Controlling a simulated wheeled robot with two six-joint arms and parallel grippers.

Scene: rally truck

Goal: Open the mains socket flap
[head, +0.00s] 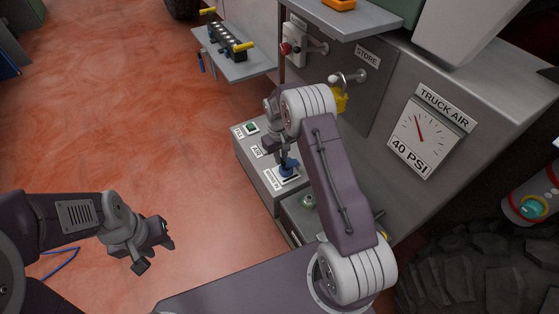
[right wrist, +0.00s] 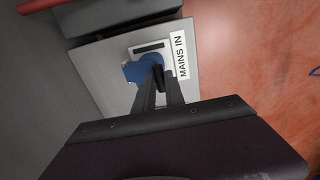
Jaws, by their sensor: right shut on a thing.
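The mains socket is a blue fitting on a pale square plate on top of a grey box, beside a "MAINS IN" label (right wrist: 181,56). Its blue flap (head: 287,166) shows at the box's near end in the head view, and also in the right wrist view (right wrist: 135,72). My right gripper (right wrist: 160,82) reaches down onto the blue flap with its fingers shut on its edge. The fingers hide part of the flap, and I cannot tell how far it is raised. My left gripper (head: 153,248) is empty over the floor at the lower left, its fingers apart.
The grey box (head: 260,180) has further labelled fittings and a green switch (head: 252,128). Behind are a padlock (head: 341,97), a red knob (head: 286,48) and an air gauge (head: 423,138). A shelf (head: 238,66) juts out at the back.

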